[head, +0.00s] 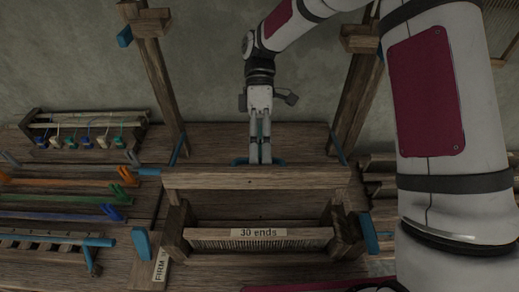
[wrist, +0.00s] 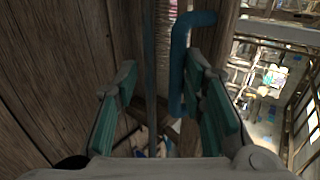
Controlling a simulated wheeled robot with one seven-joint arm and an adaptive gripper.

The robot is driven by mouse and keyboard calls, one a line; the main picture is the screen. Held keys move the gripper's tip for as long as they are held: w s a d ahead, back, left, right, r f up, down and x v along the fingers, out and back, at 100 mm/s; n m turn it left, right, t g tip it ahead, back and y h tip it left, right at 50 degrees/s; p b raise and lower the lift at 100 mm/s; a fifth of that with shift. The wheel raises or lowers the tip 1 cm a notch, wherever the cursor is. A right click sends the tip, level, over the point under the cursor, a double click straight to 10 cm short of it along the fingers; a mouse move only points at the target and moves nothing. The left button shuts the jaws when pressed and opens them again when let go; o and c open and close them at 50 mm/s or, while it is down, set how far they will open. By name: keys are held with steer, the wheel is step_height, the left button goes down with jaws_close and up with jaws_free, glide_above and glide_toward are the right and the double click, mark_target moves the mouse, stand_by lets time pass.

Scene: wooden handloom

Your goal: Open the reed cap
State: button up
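A long wooden bar (head: 225,180) lies across the loom above the reed (head: 300,243), which carries a "30 ends" label; this bar looks like the reed cap. A blue handle (head: 239,161) shows just behind the bar, partly hidden by my gripper (head: 260,160). My gripper points down at the bar's far side. In the wrist view my gripper (wrist: 162,112) is open, with its teal pads apart. A bent blue handle (wrist: 177,75) reaches into the space between the fingers, closer to the right one. I cannot tell whether they touch.
Wooden posts (head: 158,85) rise on both sides of my gripper. A blue lever (head: 142,244) and another blue lever (head: 369,234) flank the reed frame. Coloured shuttle-like bars (head: 70,199) and a small rack of pegs (head: 85,130) stand at left.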

steer(key=shift+r, duration=0.2)
stand_by(0.4)
steer(key=v, duration=0.7)
steer(key=shift+w, duration=0.2)
steer(key=shift+r, duration=0.2)
